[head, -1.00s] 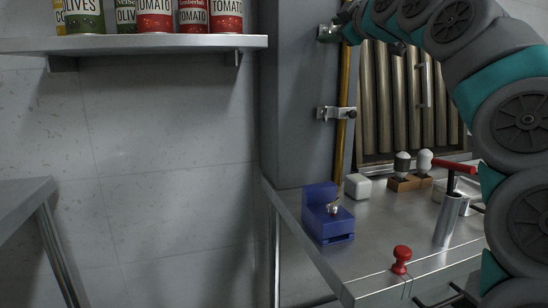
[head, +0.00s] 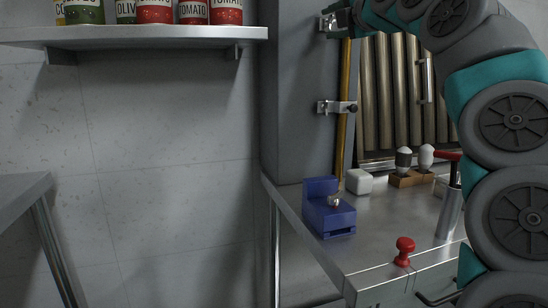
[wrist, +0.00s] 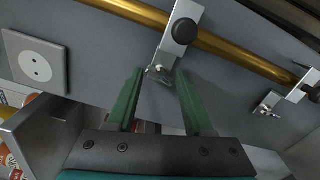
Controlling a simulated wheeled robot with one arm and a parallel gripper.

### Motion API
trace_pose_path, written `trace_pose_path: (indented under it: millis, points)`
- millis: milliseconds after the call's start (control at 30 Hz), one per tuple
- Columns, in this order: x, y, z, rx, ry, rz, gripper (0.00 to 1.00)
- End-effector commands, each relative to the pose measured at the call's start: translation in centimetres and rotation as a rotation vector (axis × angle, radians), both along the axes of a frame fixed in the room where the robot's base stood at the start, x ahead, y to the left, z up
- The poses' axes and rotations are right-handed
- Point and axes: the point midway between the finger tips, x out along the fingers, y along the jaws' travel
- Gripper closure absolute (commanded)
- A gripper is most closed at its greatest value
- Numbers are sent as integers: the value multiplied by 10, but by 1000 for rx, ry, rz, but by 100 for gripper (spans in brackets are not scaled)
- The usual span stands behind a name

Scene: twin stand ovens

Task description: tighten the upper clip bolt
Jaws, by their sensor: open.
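The upper clip (head: 328,22) is a metal bracket on the grey column, around a yellow pipe (head: 343,145). In the wrist view the clip nearest me (wrist: 181,27) has a black round knob, and its small silver wing-shaped bolt (wrist: 159,73) sticks out below. My gripper (wrist: 158,72) has its two green fingers open, one on each side of this bolt, with gaps visible. In the head view my gripper is at the upper clip, mostly hidden by my arm. The lower clip (head: 336,107) is further down; it also shows at right in the wrist view (wrist: 304,88).
A steel counter (head: 385,215) below holds a blue block (head: 327,212), a white box (head: 359,182), and a red-handled tool. A red knob (head: 404,250) is at its front edge. A shelf (head: 150,36) with several cans is at left. A wall socket (wrist: 36,66) is beside the pipe.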

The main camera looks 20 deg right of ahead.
Motion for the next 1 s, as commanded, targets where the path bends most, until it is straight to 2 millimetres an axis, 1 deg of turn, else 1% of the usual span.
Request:
trace_pose_path:
  millis: [233, 467, 567, 767, 933, 967, 1000]
  points:
    - [0, 0, -1, -60, -1, 1, 48]
    - [-17, -2, -1, -57, -1, 0, 48]
    - [-26, -2, -1, -57, -2, 1, 48]
    - [-50, -3, -1, -57, -1, -1, 48]
    - [-79, -5, 1, -57, -4, -4, 48]
    - [-82, -3, 0, -55, 0, -1, 48]
    - [-78, 7, -5, -42, 18, 12, 48]
